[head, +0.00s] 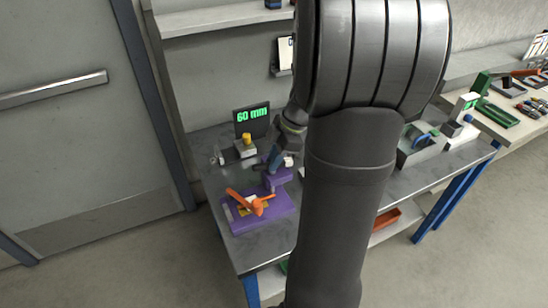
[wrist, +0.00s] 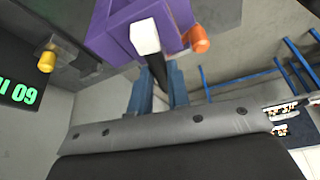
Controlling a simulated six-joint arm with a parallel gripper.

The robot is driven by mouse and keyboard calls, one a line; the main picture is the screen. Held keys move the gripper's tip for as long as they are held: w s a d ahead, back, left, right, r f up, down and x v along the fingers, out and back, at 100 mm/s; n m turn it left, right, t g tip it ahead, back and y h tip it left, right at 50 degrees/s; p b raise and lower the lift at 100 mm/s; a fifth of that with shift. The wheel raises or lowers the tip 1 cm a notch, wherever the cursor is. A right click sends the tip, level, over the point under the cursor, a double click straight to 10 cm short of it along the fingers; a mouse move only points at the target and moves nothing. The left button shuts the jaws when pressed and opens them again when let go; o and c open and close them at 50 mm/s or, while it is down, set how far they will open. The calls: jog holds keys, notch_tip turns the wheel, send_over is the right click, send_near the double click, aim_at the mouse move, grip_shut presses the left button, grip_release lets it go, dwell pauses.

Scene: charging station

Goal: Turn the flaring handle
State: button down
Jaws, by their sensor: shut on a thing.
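The purple flaring tool (head: 262,217) stands on the bench's left end, with orange levers (head: 256,203) lying over its base. In the wrist view, its purple upper block (wrist: 125,27) is above my fingers, with a white square end (wrist: 145,37) and an orange knob (wrist: 200,40). A black handle (wrist: 158,72) runs down from the white end. My gripper (wrist: 157,88), with blue fingers, is shut on this handle. In the head view, my gripper (head: 273,162) is beside the tool's upper block; the handle itself is hard to make out there.
A display reading 60 mm (head: 252,119) stands behind, with a yellow-knobbed device (head: 246,140) before it. My arm hides the bench's middle. A shelf (head: 220,18) hangs above.

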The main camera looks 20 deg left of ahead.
jog(key=m+t, duration=0.1)
jog(key=m, duration=0.3)
jog(key=shift+s+m+t+y, duration=0.1)
jog(key=shift+m+t+y, duration=0.2)
jog(key=shift+t, duration=0.1)
jog(key=m+t, duration=0.1)
jog(key=m, duration=0.2)
jog(key=shift+s+m, duration=0.1)
jog(key=shift+m, duration=0.2)
jog(key=m+t, duration=0.2)
jog(key=m, duration=0.2)
jog(key=shift+s, duration=0.1)
jog(key=shift+m+t+h, duration=0.6)
jog(key=shift+m+h, duration=0.1)
jog(key=shift+m, duration=1.3)
jog(key=c, duration=1.4)
grip_release()
jog(key=shift+s, duration=0.1)
jog(key=shift+o, duration=0.2)
jog(key=v, duration=1.2)
